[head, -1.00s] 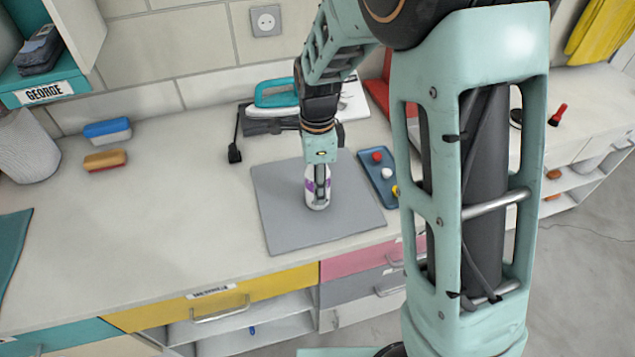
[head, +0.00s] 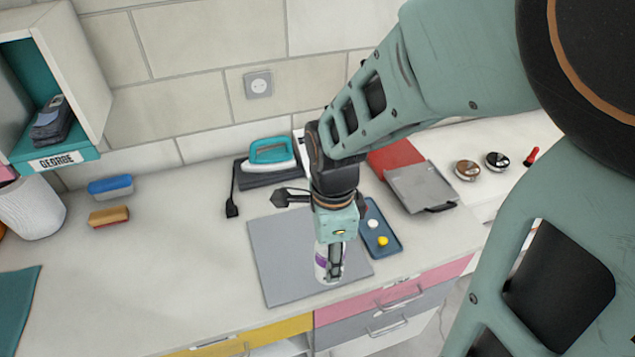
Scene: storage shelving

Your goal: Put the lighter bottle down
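A white bottle with a purple label (head: 321,262) is upright at the right part of a grey mat (head: 275,272) on the countertop. My gripper (head: 335,272) points down over it, with its fingers at the bottle's side. The fingers appear closed around the bottle, though the near finger hides part of it. I cannot tell whether the bottle's base touches the mat. No second bottle is visible.
A blue tray with small coloured pieces (head: 381,240) lies right of the mat. A teal iron (head: 272,155) and a grey flat case (head: 420,187) are behind. Blue (head: 110,185) and orange (head: 109,216) brushes lie left. The counter's left middle is clear.

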